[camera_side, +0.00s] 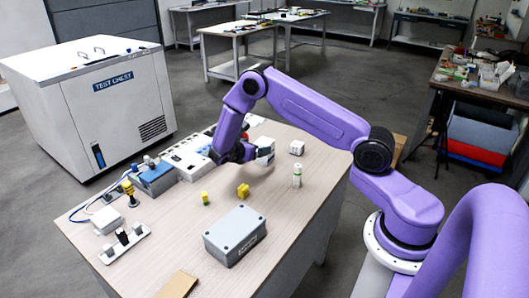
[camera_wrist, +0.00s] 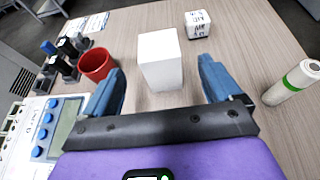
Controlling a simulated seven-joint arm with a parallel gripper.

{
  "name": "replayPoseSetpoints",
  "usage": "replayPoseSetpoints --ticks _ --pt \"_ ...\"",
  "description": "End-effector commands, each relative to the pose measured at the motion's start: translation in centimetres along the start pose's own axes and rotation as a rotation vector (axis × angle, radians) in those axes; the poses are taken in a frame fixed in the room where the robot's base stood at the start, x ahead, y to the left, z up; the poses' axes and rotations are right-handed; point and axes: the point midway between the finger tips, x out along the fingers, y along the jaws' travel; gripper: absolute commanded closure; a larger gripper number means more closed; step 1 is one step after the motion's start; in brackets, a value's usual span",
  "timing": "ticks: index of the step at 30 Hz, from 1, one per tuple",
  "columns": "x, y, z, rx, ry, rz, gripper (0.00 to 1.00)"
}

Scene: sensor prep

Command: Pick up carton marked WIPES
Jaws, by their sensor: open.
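A plain white carton (camera_wrist: 160,62) stands upright on the table between the spread fingers of my gripper (camera_wrist: 162,72), with a gap on each side. No lettering shows on the faces I see, so I cannot tell if it is the WIPES one. In the side view the carton (camera_side: 266,146) is partly hidden by my gripper (camera_side: 250,153). A small white cube-shaped carton (camera_wrist: 197,24) with dark print stands beyond it to the right; its print is too small to read. It also shows in the side view (camera_side: 297,148).
A white bottle with a green band (camera_wrist: 292,82) stands right of my gripper. A red cup (camera_wrist: 97,63) and a blue-buttoned meter (camera_wrist: 50,128) are on the left. A grey box (camera_side: 235,235) and yellow pieces (camera_side: 243,190) lie nearer the front, with bare table between.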

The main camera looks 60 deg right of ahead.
Motion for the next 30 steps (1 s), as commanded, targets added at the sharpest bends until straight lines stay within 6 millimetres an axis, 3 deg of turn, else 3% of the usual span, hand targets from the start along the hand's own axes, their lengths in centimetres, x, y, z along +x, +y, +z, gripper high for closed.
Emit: replayPoseSetpoints --ticks 3,11,21,30 --pt "1.8 0.0 0.0 0.001 0.000 -0.001 0.08" --pt "3.5 0.0 0.0 0.001 0.001 0.000 0.08" --pt "7.7 0.1 0.1 0.001 0.001 0.000 0.08" --pt "8.2 0.1 0.1 0.001 0.001 0.000 0.08"
